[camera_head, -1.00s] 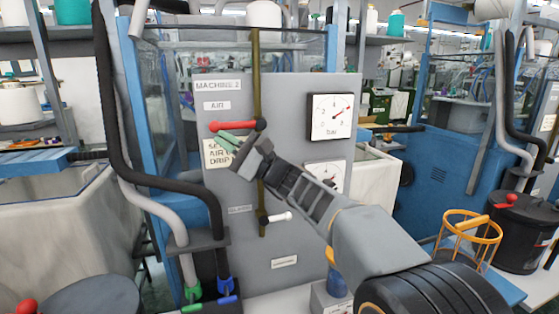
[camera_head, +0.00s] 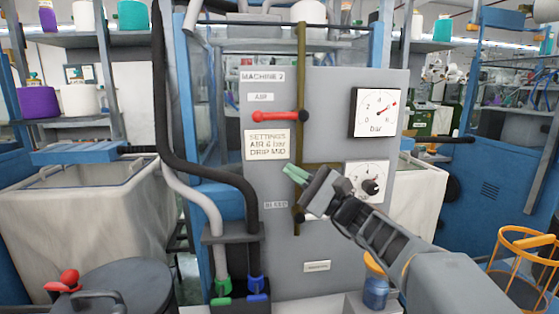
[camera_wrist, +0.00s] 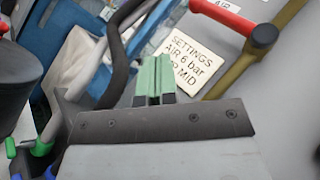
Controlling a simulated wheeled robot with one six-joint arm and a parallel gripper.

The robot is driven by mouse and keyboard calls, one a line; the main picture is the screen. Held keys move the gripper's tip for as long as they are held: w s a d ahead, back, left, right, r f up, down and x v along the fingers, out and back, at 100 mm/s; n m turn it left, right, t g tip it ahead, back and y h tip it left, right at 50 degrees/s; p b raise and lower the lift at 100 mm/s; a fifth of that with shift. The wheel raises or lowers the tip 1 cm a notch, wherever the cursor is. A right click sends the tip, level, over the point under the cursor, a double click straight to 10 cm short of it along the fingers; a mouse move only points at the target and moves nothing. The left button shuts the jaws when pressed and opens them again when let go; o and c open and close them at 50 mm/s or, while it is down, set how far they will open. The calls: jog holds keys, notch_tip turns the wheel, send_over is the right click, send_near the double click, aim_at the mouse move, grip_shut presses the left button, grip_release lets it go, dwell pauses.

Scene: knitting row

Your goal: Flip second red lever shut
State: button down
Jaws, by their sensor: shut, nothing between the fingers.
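The red lever (camera_head: 275,116) is on the grey MACHINE 2 panel (camera_head: 340,92), under the AIR label. It lies level, pointing left from its dark pivot on the vertical brass pipe (camera_head: 301,70). In the wrist view the red lever (camera_wrist: 228,18) is at the top right, joined to its pivot. My gripper (camera_head: 293,174) has green fingertips, which are shut together and empty. It is in front of the panel, below the lever and apart from it. The gripper tips (camera_wrist: 155,75) show mid-frame in the wrist view, beside the settings card.
A cream settings card (camera_head: 267,145) is below the lever. A bar gauge (camera_head: 375,112) and a dial (camera_head: 367,181) are to the right. Black and grey hoses (camera_head: 161,100) run down the left. A lidded bin with a red knob (camera_head: 69,279) is at lower left.

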jog(key=shift+s+d+f, duration=0.35)
jog(key=shift+d+f, duration=0.15)
jog(key=shift+f, duration=0.1)
jog(key=shift+s+d+f, duration=0.3)
jog(key=shift+d+f, duration=0.15)
jog(key=shift+f, duration=0.15)
jog(key=shift+t, duration=0.3)
notch_tip(320, 180, down, 10)
jog(key=a+g+h, duration=0.3)
jog(key=h, duration=0.3)
jog(key=s+d+f+n+g+h+p, duration=0.25)
jog(key=s+f+n+h+p, duration=0.2)
jog(key=s+f+h, duration=0.3)
jog(key=s+d+n+g+h+p, duration=0.2)
jog(key=s+d+n+h+p, duration=0.2)
jog(key=s+d+h+p, duration=0.25)
notch_tip(320, 180, up, 8)
jog(key=s+d+n+t+h+p, duration=0.1)
jog(key=s+d+n+h+p, duration=0.1)
jog(key=p, duration=0.5)
jog(key=shift+s+d+f+n, duration=0.15)
jog(key=shift+s+f+n, duration=0.05)
jog(key=shift+n, duration=0.25)
